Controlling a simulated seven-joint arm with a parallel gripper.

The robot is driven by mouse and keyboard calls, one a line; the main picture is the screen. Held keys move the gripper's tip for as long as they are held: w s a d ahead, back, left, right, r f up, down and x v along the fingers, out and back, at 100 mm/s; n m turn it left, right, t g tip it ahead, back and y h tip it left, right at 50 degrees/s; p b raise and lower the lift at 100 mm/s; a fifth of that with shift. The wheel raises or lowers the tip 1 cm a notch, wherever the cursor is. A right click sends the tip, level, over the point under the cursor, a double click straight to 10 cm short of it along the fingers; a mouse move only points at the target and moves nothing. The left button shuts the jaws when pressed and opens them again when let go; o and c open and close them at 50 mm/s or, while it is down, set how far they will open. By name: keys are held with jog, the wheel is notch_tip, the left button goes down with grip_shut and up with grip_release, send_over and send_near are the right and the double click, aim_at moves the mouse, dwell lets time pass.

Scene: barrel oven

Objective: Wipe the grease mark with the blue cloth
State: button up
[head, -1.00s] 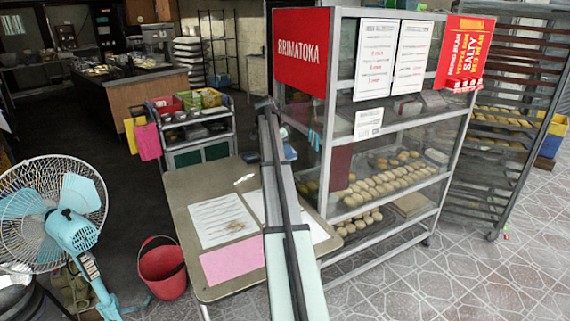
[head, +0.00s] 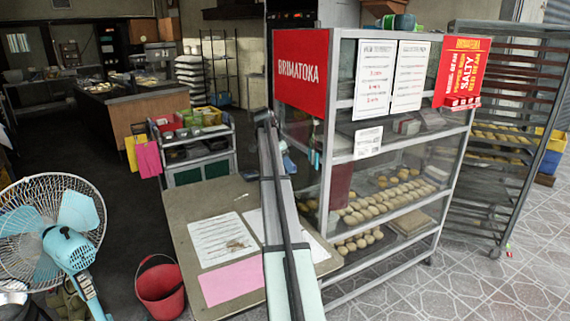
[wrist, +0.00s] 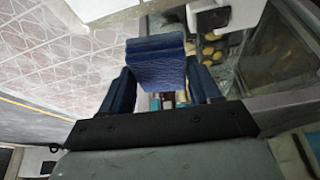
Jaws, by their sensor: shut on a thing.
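In the wrist view a folded, textured blue cloth (wrist: 158,70) sits between the dark blue fingers of my gripper (wrist: 161,88). My gripper is shut on it. In the head view my arm reaches away over the table, and its far end hides most of the gripper. A small blue patch beside the arm's end may be the gripper or cloth; I cannot tell. A brownish smudge (head: 236,244) shows on a white printed sheet (head: 222,239) on the table; I cannot tell whether it is the grease mark. No other clear mark shows.
The table (head: 190,202) also bears a pink sheet (head: 231,284). A glass-sided bread rack (head: 335,120) stands right of my arm, with a tray rack (head: 500,140) beyond. A fan (head: 60,240) and red bucket (head: 161,290) stand left. Tiled floor at right is clear.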

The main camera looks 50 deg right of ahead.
jog(key=w+a+f, duration=0.3)
jog(key=a+f, duration=0.7)
jog(key=a, duration=0.3)
jog(key=w+a+f, duration=0.4)
jog(key=a+f, duration=0.6)
jog(key=a, duration=0.4)
jog(key=shift+w, duration=0.3)
